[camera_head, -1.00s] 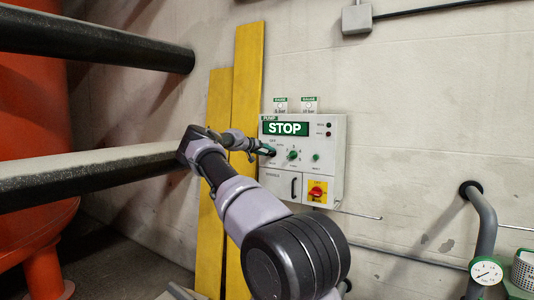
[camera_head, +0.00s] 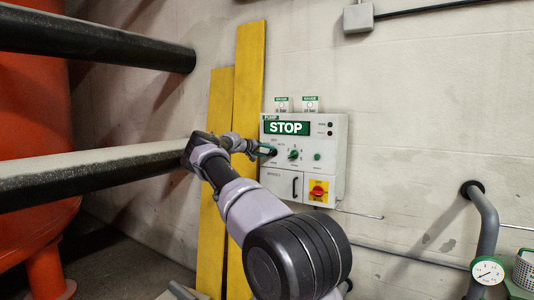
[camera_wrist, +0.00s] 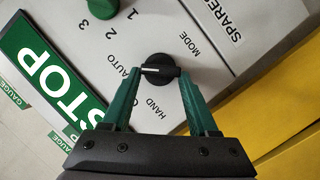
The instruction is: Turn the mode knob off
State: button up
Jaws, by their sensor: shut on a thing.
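The mode knob (camera_wrist: 160,68) is a small black dial with a white pointer line. In the wrist view the line points left, toward the STOP display side. My gripper (camera_wrist: 159,77) is shut on the knob, with one green finger on each side. The words HAND, AUTO and MODE are printed around it; the OFF mark is not visible there, and the left finger covers part of the panel. In the head view my gripper (camera_head: 267,151) reaches the left side of the white pump panel (camera_head: 335,165), and its fingers hide the knob.
The display (camera_head: 286,128) reads STOP. A green selector (camera_head: 293,154), a green button (camera_head: 317,157) and a red switch on yellow (camera_head: 318,191) are close by on the panel. Yellow boards (camera_head: 248,70) lean left of it. Dark pipes (camera_head: 100,42) cross the left side.

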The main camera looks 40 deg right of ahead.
jog(key=o, duration=1.4)
jog(key=v, duration=1.1)
